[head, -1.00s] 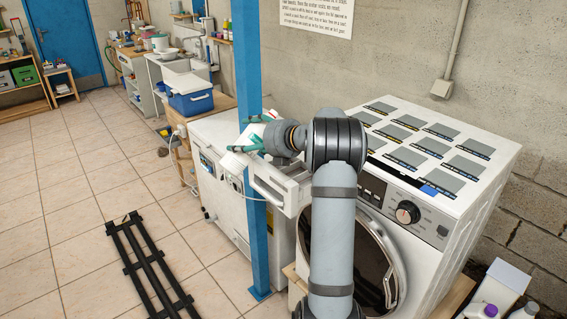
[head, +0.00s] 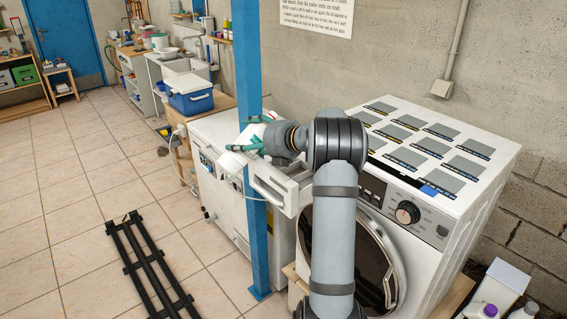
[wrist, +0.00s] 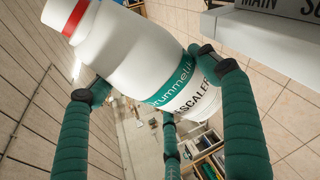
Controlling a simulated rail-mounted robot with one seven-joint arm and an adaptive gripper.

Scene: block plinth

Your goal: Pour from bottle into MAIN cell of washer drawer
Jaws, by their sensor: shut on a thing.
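A white bottle (head: 235,160) with a teal label and a red band near its neck is in my gripper (head: 254,142). In the wrist view the bottle (wrist: 150,65) lies tilted between my green padded fingers (wrist: 143,78), which press on both sides. Its neck points to the upper left there; its opening is not clearly visible. The washer drawer (head: 283,190) is pulled out from the washer's front, just below and right of the bottle in the head view. The drawer's white edge (wrist: 262,44) and a "MAIN" label show in the wrist view. The cells' insides are hidden.
The washer (head: 440,225) stands right, with grey sample panels on top. A blue post (head: 250,230) rises close beside the bottle and drawer. A white appliance (head: 228,205) stands behind the post. A black rail frame (head: 150,270) lies on the open tiled floor at left.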

